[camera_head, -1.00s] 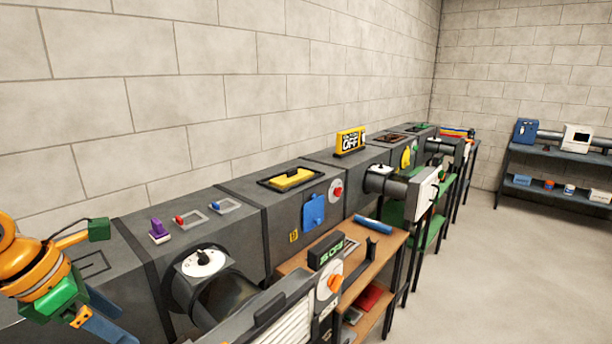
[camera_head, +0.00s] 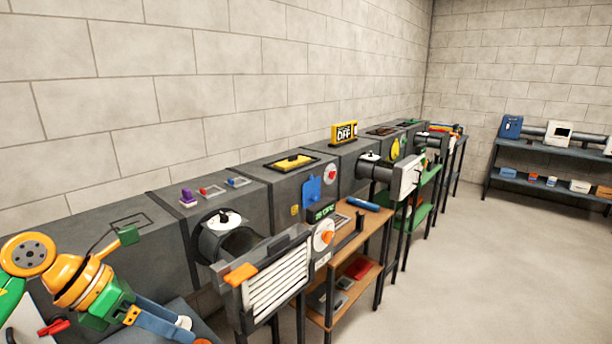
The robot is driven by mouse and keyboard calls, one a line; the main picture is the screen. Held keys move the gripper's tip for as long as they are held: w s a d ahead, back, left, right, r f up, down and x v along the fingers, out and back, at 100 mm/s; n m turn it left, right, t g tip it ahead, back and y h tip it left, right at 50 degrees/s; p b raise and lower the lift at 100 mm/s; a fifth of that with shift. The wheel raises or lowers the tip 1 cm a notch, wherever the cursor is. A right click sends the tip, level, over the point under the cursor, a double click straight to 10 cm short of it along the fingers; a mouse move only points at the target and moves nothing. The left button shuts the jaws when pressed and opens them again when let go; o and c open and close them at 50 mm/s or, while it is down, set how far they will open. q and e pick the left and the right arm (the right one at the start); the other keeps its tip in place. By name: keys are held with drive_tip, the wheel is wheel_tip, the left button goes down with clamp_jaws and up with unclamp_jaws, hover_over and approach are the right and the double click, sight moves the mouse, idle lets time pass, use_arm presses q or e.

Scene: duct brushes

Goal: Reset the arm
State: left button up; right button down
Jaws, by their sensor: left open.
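My left arm comes in at the lower left, with orange and green links. My left gripper (camera_head: 190,330) has blue fingers pointing down and right. It is open, and nothing shows between its fingers. It is in front of the near end of the grey duct (camera_head: 100,225), low in the picture; I cannot tell whether it touches anything. My right gripper is not in view.
The duct runs along the block wall, with a purple-handled piece (camera_head: 187,197) on top. A slatted grille box (camera_head: 275,285) stands out at the front. A wooden shelf stand (camera_head: 372,245) is beside it. Open floor (camera_head: 480,280) lies right; a dark shelf (camera_head: 545,150) is behind.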

use_arm(q)
drive_tip(key=w+d+f+n+t+h, duration=0.25)
drive_tip(key=w+d+n+h, duration=0.2)
drive_tip(key=d+h, duration=0.3)
drive_tip(key=w+f+n+t+y, duration=0.2)
drive_tip(key=w+f+n+t, duration=0.2)
drive_tip(key=f+n+t, duration=0.55)
drive_tip(key=s+a+f+n+g+y, duration=0.1)
drive_tip(key=s+a+f+n+y, duration=0.15)
drive_tip(key=f+n, duration=0.35)
drive_tip(key=s+a+f+n+y, duration=0.1)
drive_tip(key=a+f+n+y, duration=0.15)
drive_tip(key=f+n, duration=0.3)
drive_tip(key=s+a+f+n+g+y, duration=0.1)
drive_tip(key=f+n+y, duration=0.2)
drive_tip(key=f+n, duration=0.3)
drive_tip(key=s+a+f+n+g+y, duration=0.2)
drive_tip(key=s+f+n+g+y, duration=0.3)
drive_tip(key=s+f, duration=1.15)
drive_tip(key=s+d+f+n+g, duration=0.1)
drive_tip(key=s+f+n+g, duration=0.1)
drive_tip(key=s, duration=0.9)
drive_tip(key=s+d+f+n+g, duration=0.2)
drive_tip(key=s+f+n+g, duration=0.1)
drive_tip(key=s, duration=0.7)
drive_tip(key=shift+s+f+g, duration=0.4)
drive_tip(key=shift+f+g, duration=0.1)
drive_tip(key=shift+g, duration=0.5)
drive_tip(key=shift+w+d+h, duration=0.1)
drive_tip(key=shift+h, duration=0.15)
